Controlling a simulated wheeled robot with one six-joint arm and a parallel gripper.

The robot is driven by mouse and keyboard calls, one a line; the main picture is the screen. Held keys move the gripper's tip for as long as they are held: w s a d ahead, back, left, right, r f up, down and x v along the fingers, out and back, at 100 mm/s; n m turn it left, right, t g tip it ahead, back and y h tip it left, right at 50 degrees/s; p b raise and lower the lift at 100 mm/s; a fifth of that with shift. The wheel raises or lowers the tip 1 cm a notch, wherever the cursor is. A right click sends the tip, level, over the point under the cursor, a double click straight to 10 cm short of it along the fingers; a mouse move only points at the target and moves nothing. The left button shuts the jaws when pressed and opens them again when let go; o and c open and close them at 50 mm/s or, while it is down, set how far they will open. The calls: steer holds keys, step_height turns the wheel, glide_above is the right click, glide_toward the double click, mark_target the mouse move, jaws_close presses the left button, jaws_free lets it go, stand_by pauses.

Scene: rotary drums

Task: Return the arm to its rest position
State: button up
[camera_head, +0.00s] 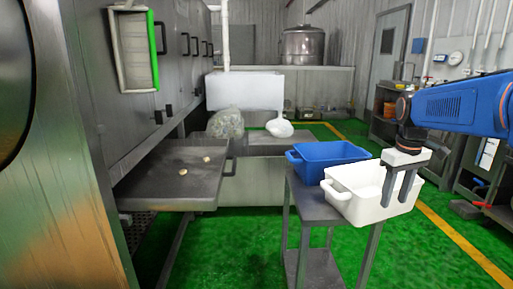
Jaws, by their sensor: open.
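My blue arm (455,104) reaches in from the right edge. My gripper (400,190) points down at its end, with two dark fingers apart and nothing seen between them. In the picture the fingers overlap the right part of the white bin (345,205). I cannot tell whether they are inside the bin or in front of it.
A blue bin (318,172) stands beside the white bin on a grey metal stand (308,207). A metal tray (150,190) with two small pale pieces juts from the drum machine at left. A white scoop (279,127) lies behind. Green floor (235,245) is open in front.

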steer(key=s+a+f+m+t, duration=0.1)
steer(key=s+a+f, duration=0.2)
steer(key=s, duration=0.5)
steer(key=s+a+f+m+t, duration=0.1)
steer(key=s+a+f, duration=0.3)
steer(key=s, duration=0.4)
steer(key=s+a+f+m+t, duration=0.1)
steer(key=s+a+f, duration=0.2)
steer(key=s, duration=0.5)
steer(key=shift+a+f+t, duration=0.25)
steer(key=shift+a+t, duration=0.1)
steer(key=shift+t, duration=0.05)
